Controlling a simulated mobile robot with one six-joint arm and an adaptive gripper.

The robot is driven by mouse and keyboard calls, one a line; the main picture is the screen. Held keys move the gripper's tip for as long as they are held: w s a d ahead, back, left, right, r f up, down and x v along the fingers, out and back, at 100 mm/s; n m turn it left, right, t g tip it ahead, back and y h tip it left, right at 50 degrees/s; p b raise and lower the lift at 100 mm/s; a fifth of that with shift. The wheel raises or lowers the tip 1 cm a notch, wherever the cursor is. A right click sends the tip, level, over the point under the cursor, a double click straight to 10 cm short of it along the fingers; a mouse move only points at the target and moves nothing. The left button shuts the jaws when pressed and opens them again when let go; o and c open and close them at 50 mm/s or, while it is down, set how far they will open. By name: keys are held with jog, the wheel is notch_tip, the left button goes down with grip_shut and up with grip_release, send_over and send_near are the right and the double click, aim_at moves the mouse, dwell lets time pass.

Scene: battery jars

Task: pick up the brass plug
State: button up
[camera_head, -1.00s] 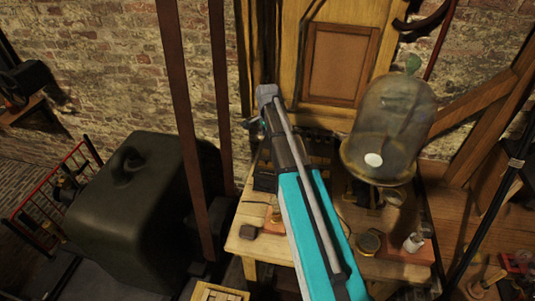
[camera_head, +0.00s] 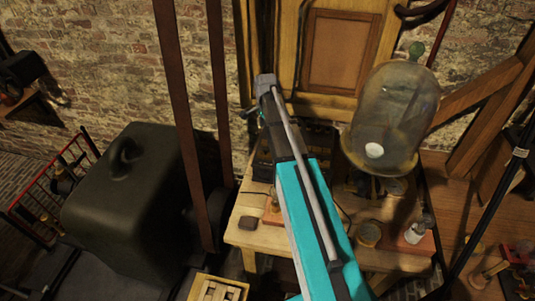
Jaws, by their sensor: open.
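A small round brass-coloured piece (camera_head: 369,233) stands on the wooden table, right of my teal arm. It may be the brass plug, but it is too small to tell. My gripper (camera_head: 249,114) shows only as a small dark part at the far end of my arm, left of the wrist and near the back of the table. It is open, and its fingertips are not clear. It is well apart from the brass-coloured piece, farther back and to the left. My arm hides part of the table.
A large glass bell jar (camera_head: 393,115) stands at the table's back right. A small whitish jar (camera_head: 415,233) is at the right. A big dark case (camera_head: 130,200) and upright straps stand left of the table.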

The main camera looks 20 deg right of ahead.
aim_at(266, 149)
jog(key=shift+s+f+b, duration=0.1)
jog(key=shift+f+b, duration=3.15)
jog(key=shift+f, duration=0.25)
jog(key=f+b, duration=0.3)
jog(key=shift+s+a+f, duration=0.2)
jog(key=shift+s, duration=0.1)
jog(key=shift+f+b, duration=0.9)
jog(key=shift+b, duration=0.2)
grip_shut()
